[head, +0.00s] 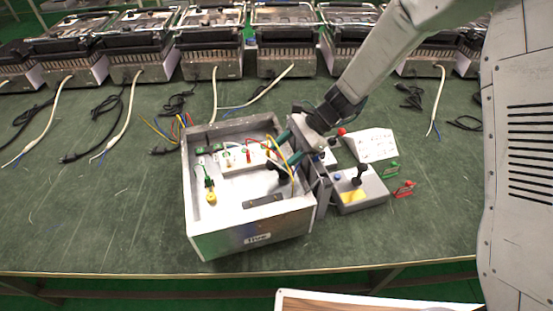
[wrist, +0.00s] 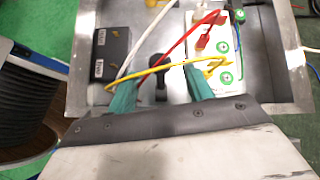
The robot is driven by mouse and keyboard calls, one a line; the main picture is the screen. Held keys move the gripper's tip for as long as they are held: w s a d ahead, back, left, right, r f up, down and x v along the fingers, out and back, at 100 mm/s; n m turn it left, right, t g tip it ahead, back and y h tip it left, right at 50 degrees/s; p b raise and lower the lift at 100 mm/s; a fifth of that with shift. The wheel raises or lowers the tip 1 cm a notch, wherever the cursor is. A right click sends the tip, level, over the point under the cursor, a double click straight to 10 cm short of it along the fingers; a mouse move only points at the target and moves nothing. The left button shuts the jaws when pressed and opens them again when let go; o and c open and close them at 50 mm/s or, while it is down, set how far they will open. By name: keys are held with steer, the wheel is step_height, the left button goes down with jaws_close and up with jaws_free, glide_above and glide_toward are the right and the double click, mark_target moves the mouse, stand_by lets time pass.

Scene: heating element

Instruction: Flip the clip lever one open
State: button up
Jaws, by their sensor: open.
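A white terminal block (head: 236,166) with small levers and wires lies inside an open grey metal box (head: 222,238). I cannot tell which lever is number one. My gripper (head: 287,147) is over the right part of the box, its teal fingers spread. In the wrist view the open gripper (wrist: 160,92) has a black knob-like part (wrist: 158,91) between its fingers. The right finger is close to the white block; contact cannot be told.
Red (wrist: 176,45), yellow and white wires cross in front of the fingers. A black module (wrist: 112,50) sits to the left. A grey control box with a joystick (head: 360,190) and a white sloped panel (head: 372,145) stand right of the metal box.

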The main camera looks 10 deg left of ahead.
steer(key=shift+v, duration=2.2)
